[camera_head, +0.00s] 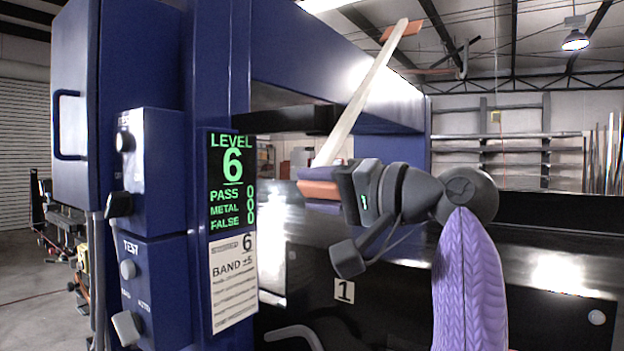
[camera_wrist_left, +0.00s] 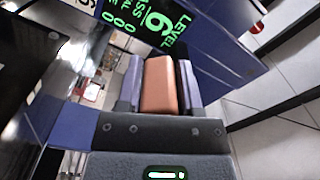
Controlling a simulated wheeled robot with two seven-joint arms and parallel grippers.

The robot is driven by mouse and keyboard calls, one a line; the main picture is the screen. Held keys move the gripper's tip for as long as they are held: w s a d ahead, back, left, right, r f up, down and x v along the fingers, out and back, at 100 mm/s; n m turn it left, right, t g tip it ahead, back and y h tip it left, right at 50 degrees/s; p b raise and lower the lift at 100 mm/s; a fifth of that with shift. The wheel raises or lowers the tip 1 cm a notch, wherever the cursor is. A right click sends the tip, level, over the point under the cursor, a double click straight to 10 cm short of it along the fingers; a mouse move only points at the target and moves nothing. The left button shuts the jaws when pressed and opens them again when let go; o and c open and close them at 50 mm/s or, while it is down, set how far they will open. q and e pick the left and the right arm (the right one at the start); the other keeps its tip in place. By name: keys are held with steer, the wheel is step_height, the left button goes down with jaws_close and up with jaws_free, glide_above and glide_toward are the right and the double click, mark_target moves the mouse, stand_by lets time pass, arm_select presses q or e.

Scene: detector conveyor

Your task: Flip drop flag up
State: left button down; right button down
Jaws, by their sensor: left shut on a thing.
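A long pale bar (camera_head: 365,90) slants up to the right in the head view, with an orange tip (camera_head: 402,29) at its top. My left gripper (camera_head: 320,188) is at the bar's lower end, shut on an orange block (camera_head: 319,188). In the left wrist view the orange block (camera_wrist_left: 160,85) sits between the two purple-grey fingers of the left gripper (camera_wrist_left: 160,88). The bar's lower end meets or passes behind the gripper; I cannot tell whether the block and bar are one piece. My right gripper is not in view.
The blue detector housing (camera_head: 220,75) stands at the left and arches over the dark conveyor. Its green display (camera_head: 232,181) reads level 6, and a paper card (camera_head: 233,281) hangs below. Knobs and switches (camera_head: 128,270) line the blue panel.

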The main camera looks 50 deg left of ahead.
arm_select(q)
steer(key=w+f, duration=0.1)
steer(key=w+a+f, duration=0.1)
steer(key=w, duration=0.1)
steer(key=w+f, duration=0.1)
steer(key=w, duration=0.1)
steer(key=shift+a+p, duration=0.3)
steer(key=shift+r, duration=0.1)
stand_by(0.3)
